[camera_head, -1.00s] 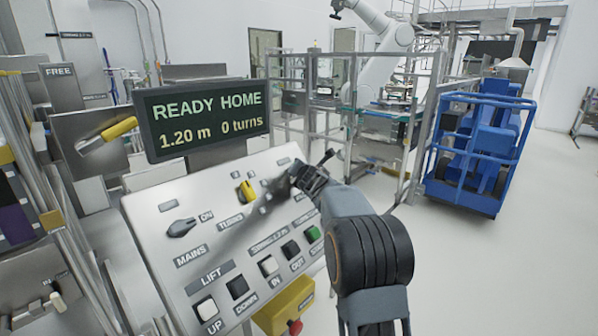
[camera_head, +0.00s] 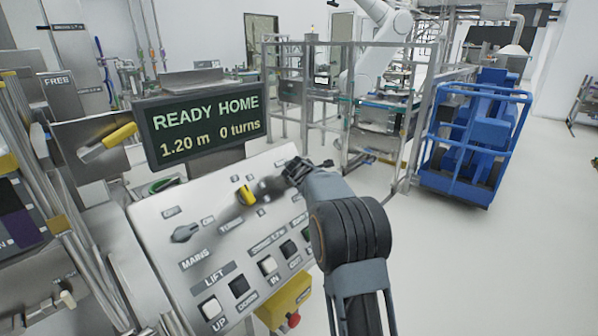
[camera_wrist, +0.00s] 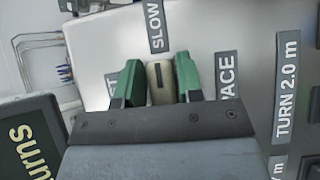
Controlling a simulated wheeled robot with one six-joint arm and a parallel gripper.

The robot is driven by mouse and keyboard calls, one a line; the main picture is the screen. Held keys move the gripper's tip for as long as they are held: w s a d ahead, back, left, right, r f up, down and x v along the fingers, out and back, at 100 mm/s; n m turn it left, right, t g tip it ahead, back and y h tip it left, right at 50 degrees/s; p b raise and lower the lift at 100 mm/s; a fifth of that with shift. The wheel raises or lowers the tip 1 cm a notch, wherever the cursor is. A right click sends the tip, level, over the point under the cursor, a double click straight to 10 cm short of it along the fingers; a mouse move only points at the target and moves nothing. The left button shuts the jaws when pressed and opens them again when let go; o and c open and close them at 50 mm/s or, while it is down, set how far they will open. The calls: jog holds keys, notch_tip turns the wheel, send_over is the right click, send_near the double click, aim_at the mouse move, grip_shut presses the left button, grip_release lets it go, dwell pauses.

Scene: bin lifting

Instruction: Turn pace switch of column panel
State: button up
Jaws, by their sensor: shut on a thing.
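The column panel (camera_head: 150,218) is a pale sloping board with knobs and buttons. My gripper (camera_head: 294,172) is at its upper right part and covers the pace switch in the head view. In the wrist view the pace switch (camera_wrist: 159,86) is a beige knob with a dark mark, between the two green fingers of my gripper (camera_wrist: 158,66). The fingers are shut on it. The SLOW label (camera_wrist: 155,24) is just above the knob, and the dark mark faces it. The PACE label (camera_wrist: 228,77) is to the right. Another label at the left is mostly hidden by a finger.
The display (camera_head: 205,125) above the panel reads READY HOME, 1.20 m, 0 turns. A yellow knob (camera_head: 246,196) and the MAINS knob (camera_head: 185,233) are left of my gripper. Lift buttons (camera_head: 210,308) are lower down. A blue caged cart (camera_head: 475,145) stands on open floor at right.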

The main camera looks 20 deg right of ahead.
jog(key=shift+a+f, duration=0.15)
jog(key=shift+f, duration=0.2)
jog(key=o, duration=0.6)
jog(key=shift+o, duration=0.9)
jog(key=shift+a, duration=0.1)
jog(key=shift+r, duration=0.2)
jog(key=b+v, duration=0.1)
jog(key=v, duration=1.2)
jog(key=shift+s, duration=0.35)
jog(key=shift+a+r, duration=0.1)
